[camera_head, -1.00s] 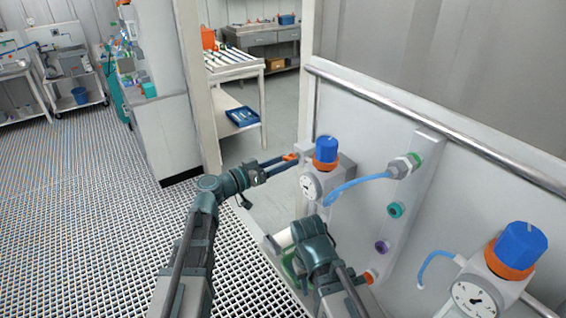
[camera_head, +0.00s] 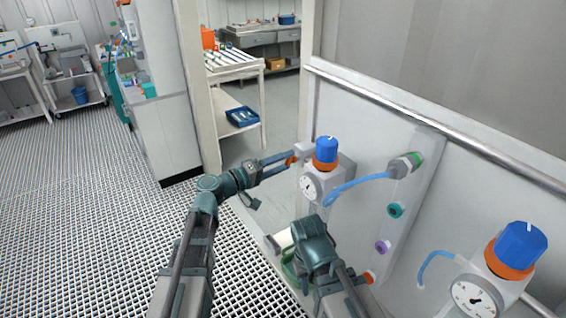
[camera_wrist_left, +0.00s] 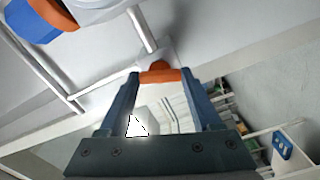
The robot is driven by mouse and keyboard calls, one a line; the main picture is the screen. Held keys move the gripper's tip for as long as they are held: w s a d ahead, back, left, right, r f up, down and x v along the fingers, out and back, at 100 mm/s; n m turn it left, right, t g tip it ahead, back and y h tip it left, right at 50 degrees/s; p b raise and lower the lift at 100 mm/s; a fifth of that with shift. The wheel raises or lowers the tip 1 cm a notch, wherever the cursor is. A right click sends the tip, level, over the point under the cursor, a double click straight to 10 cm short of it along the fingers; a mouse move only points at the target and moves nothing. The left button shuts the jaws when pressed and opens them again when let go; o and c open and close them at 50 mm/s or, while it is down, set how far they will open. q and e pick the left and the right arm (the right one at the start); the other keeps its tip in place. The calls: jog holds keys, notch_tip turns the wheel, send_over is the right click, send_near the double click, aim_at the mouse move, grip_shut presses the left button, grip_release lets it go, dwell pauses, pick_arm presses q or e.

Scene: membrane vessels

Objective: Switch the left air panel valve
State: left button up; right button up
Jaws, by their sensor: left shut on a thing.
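The left air panel valve has an orange handle (camera_head: 291,160) at the left end of the wall panel, beside a blue-capped regulator (camera_head: 326,150) with a round gauge (camera_head: 310,187). My left gripper (camera_head: 289,161) is shut on this handle. In the left wrist view the orange handle (camera_wrist_left: 160,75) sits between the two fingertips, in front of a pale valve body and pipe. My right arm (camera_head: 315,245) is low in front of the panel; its fingers are hidden behind its wrist.
A blue hose (camera_head: 358,185) runs from the left regulator to a green-ringed fitting (camera_head: 405,165). A second blue-capped regulator (camera_head: 515,250) is at the right. A metal rail (camera_head: 430,122) crosses the wall. The grated floor (camera_head: 90,210) at left is open.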

pick_arm(q)
jog(key=shift+n, duration=0.9)
jog(key=o, duration=1.4)
jog(key=v, duration=1.4)
jog(key=shift+d, duration=0.1)
